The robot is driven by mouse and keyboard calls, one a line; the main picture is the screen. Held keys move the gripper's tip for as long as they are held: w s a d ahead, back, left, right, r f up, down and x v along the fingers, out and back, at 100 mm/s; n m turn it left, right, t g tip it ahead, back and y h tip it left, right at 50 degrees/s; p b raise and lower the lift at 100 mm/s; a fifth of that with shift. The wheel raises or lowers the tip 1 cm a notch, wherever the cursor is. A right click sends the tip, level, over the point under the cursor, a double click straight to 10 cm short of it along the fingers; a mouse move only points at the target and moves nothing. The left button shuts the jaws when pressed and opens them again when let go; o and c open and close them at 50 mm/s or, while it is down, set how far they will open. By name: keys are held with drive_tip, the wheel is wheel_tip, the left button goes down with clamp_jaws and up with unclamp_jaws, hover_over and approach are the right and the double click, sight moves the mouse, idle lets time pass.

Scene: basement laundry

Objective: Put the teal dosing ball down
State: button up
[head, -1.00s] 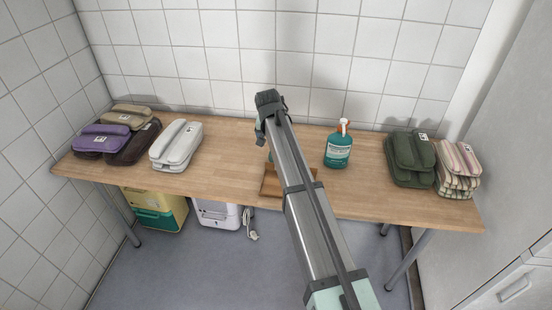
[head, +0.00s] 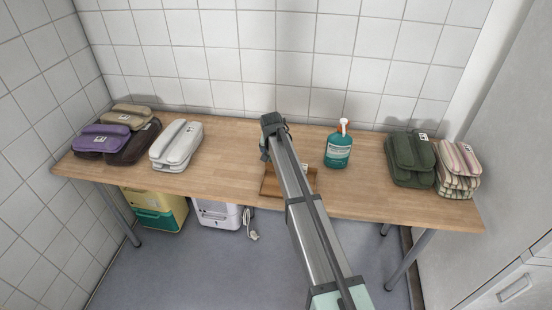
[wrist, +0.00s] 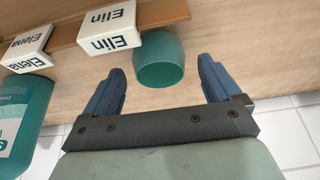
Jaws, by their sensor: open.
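The teal dosing ball (wrist: 161,72) shows in the wrist view as a small round cup shape. It sits close by the white name block reading "Elin" (wrist: 109,37), against a light wood surface. My gripper (wrist: 162,65) is open, with one blue finger on each side of the ball and a visible gap on both sides. I cannot tell whether the ball rests on the table or on the tray. In the head view my arm hides the ball and the fingers. A second block reading "Elena" (wrist: 28,50) stands beside the first.
A brown wooden tray (head: 270,184) lies partly behind my arm. Folded bundles, white (head: 177,146), purple (head: 102,139), green (head: 410,158) and striped (head: 457,168), lie towards both ends.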

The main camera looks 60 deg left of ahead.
drive_tip(key=shift+w+a+f, duration=0.15)
drive_tip(key=shift+f, duration=0.5)
drive_tip(key=c, duration=1.2)
